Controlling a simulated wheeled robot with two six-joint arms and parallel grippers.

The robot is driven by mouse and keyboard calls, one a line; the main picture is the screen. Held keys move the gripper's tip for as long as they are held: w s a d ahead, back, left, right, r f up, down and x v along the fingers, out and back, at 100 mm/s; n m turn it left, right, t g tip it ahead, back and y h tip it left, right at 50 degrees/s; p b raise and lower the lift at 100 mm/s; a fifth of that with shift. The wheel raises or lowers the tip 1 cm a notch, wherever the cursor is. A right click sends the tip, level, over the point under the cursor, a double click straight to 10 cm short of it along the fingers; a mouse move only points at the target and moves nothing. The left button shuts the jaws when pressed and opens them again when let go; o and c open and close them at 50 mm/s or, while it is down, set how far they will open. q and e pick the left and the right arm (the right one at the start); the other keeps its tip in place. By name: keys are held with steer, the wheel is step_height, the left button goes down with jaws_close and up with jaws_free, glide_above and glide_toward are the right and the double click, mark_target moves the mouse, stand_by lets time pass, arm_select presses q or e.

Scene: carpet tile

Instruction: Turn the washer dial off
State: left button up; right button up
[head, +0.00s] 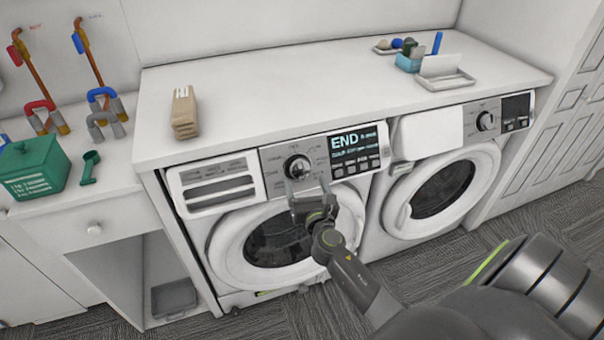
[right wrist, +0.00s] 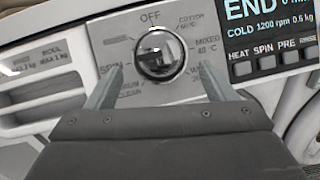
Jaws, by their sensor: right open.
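My right gripper (head: 308,196) is open just below the dial. In the right wrist view its fingers (right wrist: 160,80) stand either side of the dial's lower part, with no clear contact. My left gripper is not in view.
A second machine (head: 445,180) stands to the right. The white countertop (head: 300,90) above holds a beige block (head: 184,112) and a tray (head: 446,80). A green box (head: 34,170) and scoop (head: 90,168) are at the left. Carpet floor (head: 430,267) lies in front.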

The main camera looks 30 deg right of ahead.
mark_target(302, 173)
steer(key=x, duration=0.5)
steer(key=shift+s, duration=0.1)
steer(key=c, duration=1)
